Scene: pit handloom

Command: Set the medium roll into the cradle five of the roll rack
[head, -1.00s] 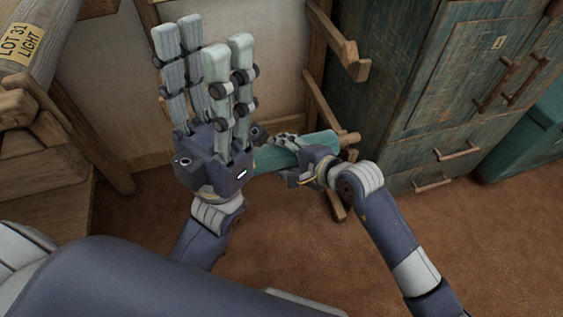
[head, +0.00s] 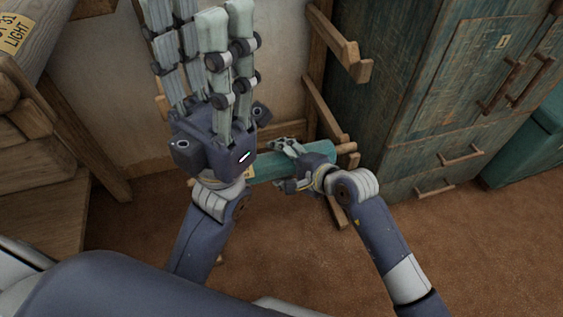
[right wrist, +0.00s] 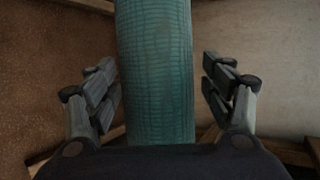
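The medium roll, a teal cloth roll (head: 300,161) on a wooden rod, lies nearly level by the lower part of the wooden roll rack (head: 347,58). Its left part is hidden behind my left gripper. My right gripper (head: 282,166) is around the roll. In the right wrist view the roll (right wrist: 157,70) runs between the spread fingers, with a clear gap on the right side and a narrower one on the left. My left gripper (head: 200,45) is raised, empty and open, fingers pointing up. I cannot tell whether the roll rests on a cradle.
A green wooden cabinet (head: 440,100) with handles stands right of the rack. A teal chest (head: 535,140) is at the far right. Wooden timbers with a labelled beam (head: 40,40) stand at the left. The brown floor (head: 460,240) is clear in front of the cabinet.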

